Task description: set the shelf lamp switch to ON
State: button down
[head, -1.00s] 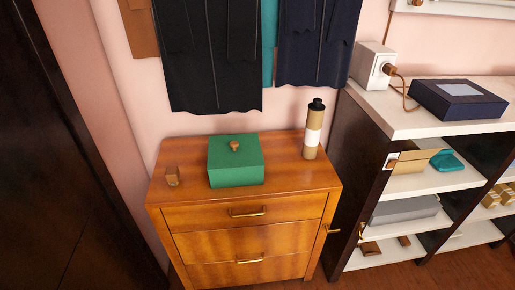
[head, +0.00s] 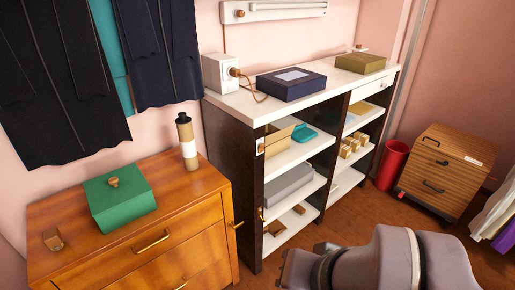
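A long white lamp fixture (head: 275,10) is mounted on the pink wall above the shelf unit, near the top of the head view. A small brown knob (head: 240,13) sits at its left end. It looks like a switch, but its ON or OFF setting is too small to read. My arm shows at the bottom right, and its dark end, which looks like my gripper (head: 298,268), is at the lower edge. It is low in front of the shelf unit, far from the lamp. Its fingers cannot be made out.
The shelf unit (head: 244,107) has a white box with a plug (head: 216,73), a navy box (head: 291,83) and an olive box (head: 360,63) on top. A wooden dresser (head: 150,225) stands left. A red bin (head: 392,165) and a wooden cabinet (head: 445,165) stand right.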

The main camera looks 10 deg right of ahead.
aim_at(261, 148)
jog(key=i, duration=0.45)
jog(key=i+j+z, duration=0.15)
jog(key=i, duration=0.25)
